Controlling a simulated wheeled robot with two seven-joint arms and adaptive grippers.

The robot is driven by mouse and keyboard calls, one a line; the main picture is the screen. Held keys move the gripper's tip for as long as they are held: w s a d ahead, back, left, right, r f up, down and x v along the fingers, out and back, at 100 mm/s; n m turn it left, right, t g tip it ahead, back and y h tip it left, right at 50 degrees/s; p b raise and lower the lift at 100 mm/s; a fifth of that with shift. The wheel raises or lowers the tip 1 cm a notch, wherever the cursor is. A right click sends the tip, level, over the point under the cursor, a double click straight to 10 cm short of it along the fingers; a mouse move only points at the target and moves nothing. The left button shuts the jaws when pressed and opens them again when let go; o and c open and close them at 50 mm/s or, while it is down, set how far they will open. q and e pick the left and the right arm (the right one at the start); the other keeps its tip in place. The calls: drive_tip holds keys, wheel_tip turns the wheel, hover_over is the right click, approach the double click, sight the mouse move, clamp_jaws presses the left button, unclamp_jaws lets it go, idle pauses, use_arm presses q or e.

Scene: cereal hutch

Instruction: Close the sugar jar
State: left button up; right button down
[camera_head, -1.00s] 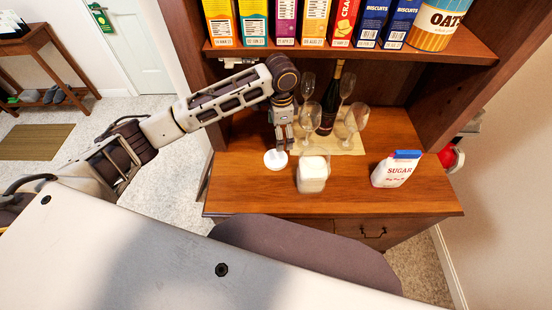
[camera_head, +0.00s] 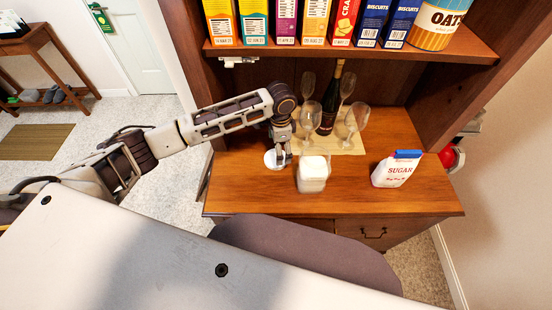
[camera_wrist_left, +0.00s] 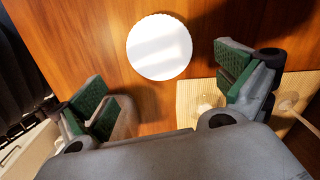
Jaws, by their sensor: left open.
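The white round lid (camera_head: 271,160) lies flat on the wooden counter, and it also shows in the left wrist view (camera_wrist_left: 159,47). The white sugar jar (camera_head: 312,175) stands just to its right in the head view, a squarish pale container whose top is hard to make out. My left gripper (camera_head: 282,158) points down over the lid's right side, partly hiding it. In the left wrist view my left gripper (camera_wrist_left: 170,85) has its green-padded fingers wide apart, with nothing between them. My right gripper is not in view.
A sugar bag (camera_head: 396,171) with a blue top stands at the right. Wine glasses (camera_head: 311,118) and a dark bottle (camera_head: 330,105) stand on a pale mat (camera_head: 345,147) behind the jar. A shelf with cereal boxes (camera_head: 316,20) overhangs the counter (camera_head: 240,190). The front strip is clear.

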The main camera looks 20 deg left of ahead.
use_arm(q)
drive_tip(key=shift+f, duration=0.1)
drive_tip(key=shift+a+f, duration=0.15)
drive_tip(key=shift+f, duration=0.45)
wheel_tip(320, 180, down, 3)
drive_tip(key=shift+a+r, duration=0.15)
drive_tip(key=shift+f, duration=0.55)
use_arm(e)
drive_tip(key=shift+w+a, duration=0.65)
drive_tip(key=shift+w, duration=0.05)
